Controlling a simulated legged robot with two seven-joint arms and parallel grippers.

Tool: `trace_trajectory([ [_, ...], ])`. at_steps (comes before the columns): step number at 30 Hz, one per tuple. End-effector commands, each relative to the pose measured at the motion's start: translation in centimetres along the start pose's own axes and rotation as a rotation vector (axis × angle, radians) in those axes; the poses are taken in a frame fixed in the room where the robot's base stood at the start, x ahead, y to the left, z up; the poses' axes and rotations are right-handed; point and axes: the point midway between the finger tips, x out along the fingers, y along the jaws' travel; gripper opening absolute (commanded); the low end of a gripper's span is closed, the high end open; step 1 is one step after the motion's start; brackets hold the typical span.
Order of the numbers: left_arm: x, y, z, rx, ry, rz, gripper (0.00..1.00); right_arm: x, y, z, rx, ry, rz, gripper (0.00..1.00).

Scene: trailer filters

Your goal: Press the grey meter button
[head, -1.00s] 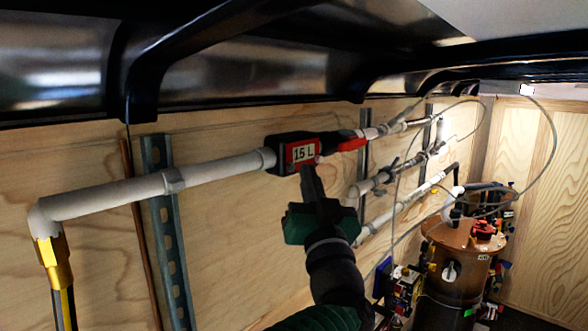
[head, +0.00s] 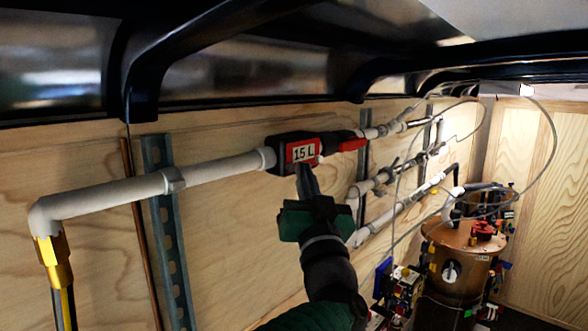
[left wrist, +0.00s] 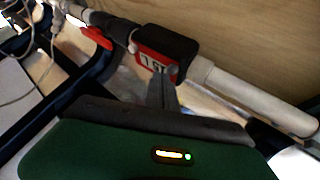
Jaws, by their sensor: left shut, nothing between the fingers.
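The meter (head: 282,154) is a black and red block in the white pipe along the wall. Its display (head: 303,151) reads 15 L. A small pale spot, likely the grey button (head: 320,159), shows at the display's lower right. My left gripper (head: 303,170) is shut and empty, its fingers pointing up just below the display, left of that spot. Contact cannot be told. In the left wrist view the meter (left wrist: 180,46) lies beyond the closed fingertips (left wrist: 160,76), which overlap the display's edge. The button cannot be made out there. My right gripper is not in view.
A red valve handle (head: 352,145) sits right of the meter. More pipes (head: 400,205) and loose thin cables run along the wall. A brown tank (head: 462,265) stands at the right. A black beam (head: 150,70) crosses above. A metal strut (head: 168,235) stands left of the arm.

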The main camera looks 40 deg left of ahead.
Motion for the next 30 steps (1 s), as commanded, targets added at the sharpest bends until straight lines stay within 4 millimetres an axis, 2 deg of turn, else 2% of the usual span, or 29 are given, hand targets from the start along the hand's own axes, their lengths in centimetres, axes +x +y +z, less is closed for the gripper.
trace_trajectory([
  [30,0.82,-0.62,0.59,0.001,0.0,-0.002,0.0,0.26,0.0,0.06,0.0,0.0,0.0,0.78],
])
